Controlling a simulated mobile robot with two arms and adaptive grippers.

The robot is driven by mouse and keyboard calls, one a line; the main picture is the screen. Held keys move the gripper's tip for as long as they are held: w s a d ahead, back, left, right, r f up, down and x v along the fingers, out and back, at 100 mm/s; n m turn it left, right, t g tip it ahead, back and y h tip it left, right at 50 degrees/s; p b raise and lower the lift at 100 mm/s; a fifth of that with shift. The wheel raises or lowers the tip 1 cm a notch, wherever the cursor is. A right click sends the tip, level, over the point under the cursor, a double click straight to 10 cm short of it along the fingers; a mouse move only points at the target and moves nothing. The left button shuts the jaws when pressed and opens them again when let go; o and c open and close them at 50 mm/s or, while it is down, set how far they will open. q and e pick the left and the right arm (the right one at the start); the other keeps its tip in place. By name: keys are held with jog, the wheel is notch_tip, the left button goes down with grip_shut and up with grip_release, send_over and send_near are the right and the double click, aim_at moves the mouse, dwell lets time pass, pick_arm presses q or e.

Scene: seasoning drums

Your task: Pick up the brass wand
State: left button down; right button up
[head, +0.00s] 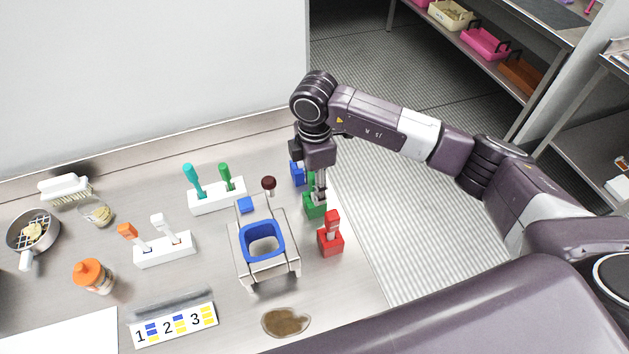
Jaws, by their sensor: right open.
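I cannot pick out a brass wand for certain in the head view. My right gripper (319,192) points down with open jaws at the green block (314,207), close to a green upright handle there. The gripper partly hides that block and handle, and I cannot tell whether it touches them. A red block (330,243) with a red upright handle stands in front of it. A blue block (297,174) stands behind it, partly hidden. My left gripper is not in view.
A white stand with a blue ring (263,241) is left of the blocks, with a dark red knob (268,183) behind. White holders (217,197) (165,250) carry upright handles. A brown puddle (285,322) and number card (174,325) lie in front. The counter's right edge is near.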

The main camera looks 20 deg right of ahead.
jog(key=shift+f, duration=0.55)
grip_shut()
jog(key=shift+r, duration=0.15)
notch_tip(320, 180, up, 10)
jog(key=b, duration=0.3)
notch_tip(320, 180, up, 10)
jog(key=b, duration=0.1)
jog(key=shift+f, duration=0.2)
